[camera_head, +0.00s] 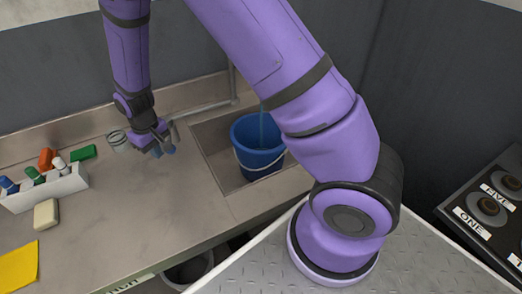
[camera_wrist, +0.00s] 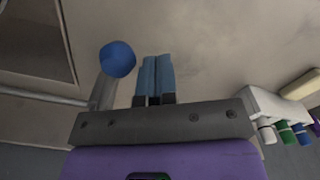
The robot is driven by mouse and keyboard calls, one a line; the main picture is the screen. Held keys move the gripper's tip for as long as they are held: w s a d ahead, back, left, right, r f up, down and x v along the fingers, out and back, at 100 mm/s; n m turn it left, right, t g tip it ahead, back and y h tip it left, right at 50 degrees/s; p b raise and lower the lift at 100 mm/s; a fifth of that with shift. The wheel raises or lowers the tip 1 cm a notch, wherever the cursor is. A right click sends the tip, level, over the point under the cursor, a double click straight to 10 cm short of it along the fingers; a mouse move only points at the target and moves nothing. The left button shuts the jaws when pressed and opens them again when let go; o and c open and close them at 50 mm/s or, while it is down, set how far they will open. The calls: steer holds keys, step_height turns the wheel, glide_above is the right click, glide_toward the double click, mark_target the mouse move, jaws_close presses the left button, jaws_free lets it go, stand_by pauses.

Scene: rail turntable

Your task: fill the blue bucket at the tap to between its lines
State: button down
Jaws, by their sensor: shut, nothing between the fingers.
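The blue bucket (camera_head: 250,160) stands upright in the sink (camera_head: 222,165), with its handle hanging across its front. A thin bluish stream of water (camera_head: 262,122) runs down into it. Its lines and water level cannot be made out. The tap pipe (camera_head: 205,107) runs along the back to the sink. A grey lever with a blue ball knob (camera_wrist: 117,59) is close beside my gripper (camera_wrist: 157,62). My gripper's blue fingers are together and empty, with the knob to their left in the wrist view. In the head view my gripper (camera_head: 156,152) is over the counter, left of the sink.
A glass jar (camera_head: 118,141) is left of my gripper. A white caddy (camera_head: 45,190) with bottles, a pale soap bar (camera_head: 46,214), a green block (camera_head: 83,153) and a yellow cloth (camera_head: 18,267) lie left. The counter's middle is clear. A knob panel (camera_head: 490,205) is right.

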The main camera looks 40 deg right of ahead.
steer(key=shift+s+d, duration=0.15)
steer(key=shift+d, duration=0.6)
steer(key=shift+s+d, duration=0.1)
steer(key=shift+d, duration=0.6)
steer(key=shift+a, duration=0.2)
steer(key=shift+w+a, duration=0.1)
steer(key=shift+a, duration=0.2)
step_height(320, 180, up, 7)
stand_by(0.3)
